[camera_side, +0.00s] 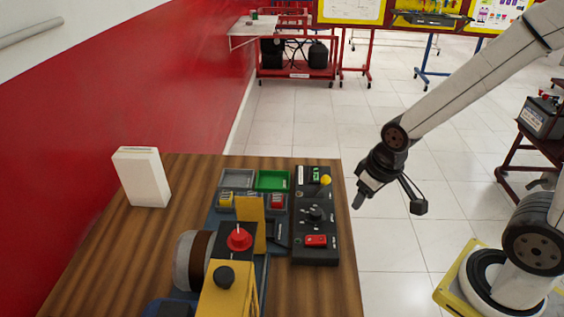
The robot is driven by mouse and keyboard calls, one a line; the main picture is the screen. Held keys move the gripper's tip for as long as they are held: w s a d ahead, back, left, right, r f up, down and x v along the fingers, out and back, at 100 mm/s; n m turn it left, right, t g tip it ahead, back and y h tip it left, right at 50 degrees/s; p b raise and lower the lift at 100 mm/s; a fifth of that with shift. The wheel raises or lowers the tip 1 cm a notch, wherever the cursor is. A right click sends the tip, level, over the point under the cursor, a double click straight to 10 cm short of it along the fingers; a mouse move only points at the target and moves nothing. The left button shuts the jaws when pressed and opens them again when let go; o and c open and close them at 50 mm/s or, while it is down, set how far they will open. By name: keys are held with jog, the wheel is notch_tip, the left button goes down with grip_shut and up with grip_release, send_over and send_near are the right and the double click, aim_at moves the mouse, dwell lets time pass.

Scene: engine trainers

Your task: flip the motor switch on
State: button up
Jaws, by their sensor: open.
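A black control panel (316,257) lies on the right part of the wooden table. It carries a red switch (316,240) near its front end, a black knob (315,213) in the middle and a yellow ball-topped lever (325,180) near the back. I cannot read which one is labelled as the motor switch, nor tell its position. My gripper (390,203) is open and empty, with its fingers spread. In the picture it is right of the panel, past the table's right edge, and touches nothing.
Left of the panel stands a trainer with a red knob (239,239), a yellow block (228,295) and a round drum (190,260). A green tray (272,181) and a grey tray (236,179) sit behind it. A white box (142,177) stands at the table's back left.

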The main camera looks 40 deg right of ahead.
jog(key=shift+w+a+n, duration=0.1)
jog(key=shift+n, duration=0.2)
grip_shut()
jog(key=w+a+r+n+g, duration=0.1)
jog(key=w+a+n+g, duration=0.1)
jog(key=n, duration=1.1)
jog(key=w+a+r+n+g+h, duration=0.1)
jog(key=w+a+n, duration=0.3)
jog(key=n, duration=0.9)
jog(key=shift+w+a+r+g, duration=0.2)
jog(key=shift+a+r+g, duration=0.2)
jog(key=shift+a, duration=0.35)
